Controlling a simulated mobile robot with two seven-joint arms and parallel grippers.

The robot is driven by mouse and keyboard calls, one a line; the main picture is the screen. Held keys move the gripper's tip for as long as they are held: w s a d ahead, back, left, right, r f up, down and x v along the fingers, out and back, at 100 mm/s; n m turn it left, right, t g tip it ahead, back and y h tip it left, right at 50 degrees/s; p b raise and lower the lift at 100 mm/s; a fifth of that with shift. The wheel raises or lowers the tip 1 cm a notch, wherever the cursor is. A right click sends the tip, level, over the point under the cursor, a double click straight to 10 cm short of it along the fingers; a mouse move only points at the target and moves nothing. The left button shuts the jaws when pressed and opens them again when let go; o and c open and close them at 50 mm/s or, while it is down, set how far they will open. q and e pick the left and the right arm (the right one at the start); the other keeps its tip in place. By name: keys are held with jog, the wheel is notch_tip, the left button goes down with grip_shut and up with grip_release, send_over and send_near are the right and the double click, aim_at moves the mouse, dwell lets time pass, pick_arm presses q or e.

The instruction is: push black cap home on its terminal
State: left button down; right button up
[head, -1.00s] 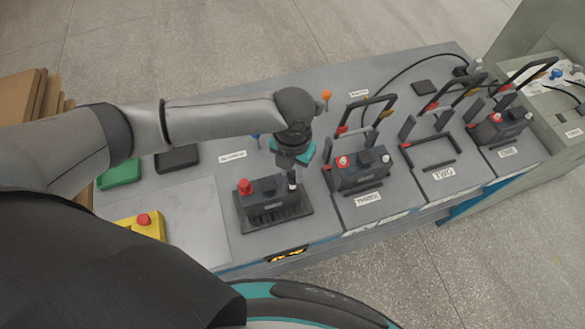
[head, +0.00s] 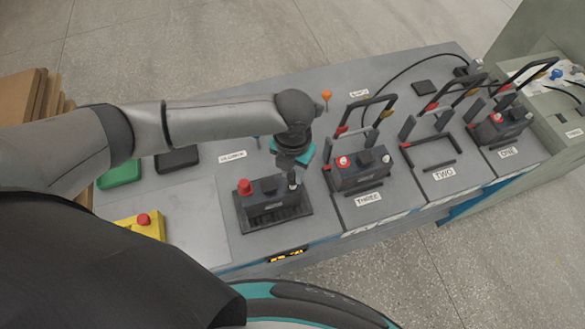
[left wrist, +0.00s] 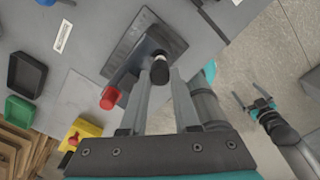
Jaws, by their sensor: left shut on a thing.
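A dark battery (head: 265,195) sits on a black ribbed tray (head: 294,222) at the front of the bench. A red cap (head: 244,187) stands on its left terminal; in the left wrist view the red cap (left wrist: 110,98) is at the lower left of the battery. My left gripper (head: 293,178) points down over the right terminal. In the left wrist view its fingers (left wrist: 161,78) are shut on the black cap (left wrist: 160,70), by a pale terminal post; how far the cap is seated is unclear. My right gripper (left wrist: 248,96) hangs away from the bench, apparently open and empty.
Bays labelled THREE (head: 368,200), TWO (head: 445,174) and ONE (head: 509,153) lie to the right; THREE and ONE hold batteries and TWO is empty. Raised handles stand behind them. A yellow box with a red button (head: 144,220) and green and black trays are left.

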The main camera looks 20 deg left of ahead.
aim_at(292, 176)
pick_arm(q)
jog(key=shift+p, duration=0.3)
dwell(0.5)
jog(key=shift+f+b, duration=0.7)
jog(key=shift+f, duration=0.8)
dwell(1.9)
jog(key=shift+c, duration=0.4)
grip_release()
jog(key=shift+r, duration=0.2)
jog(key=shift+r+p, duration=3.35)
jog(key=shift+p, duration=0.35)
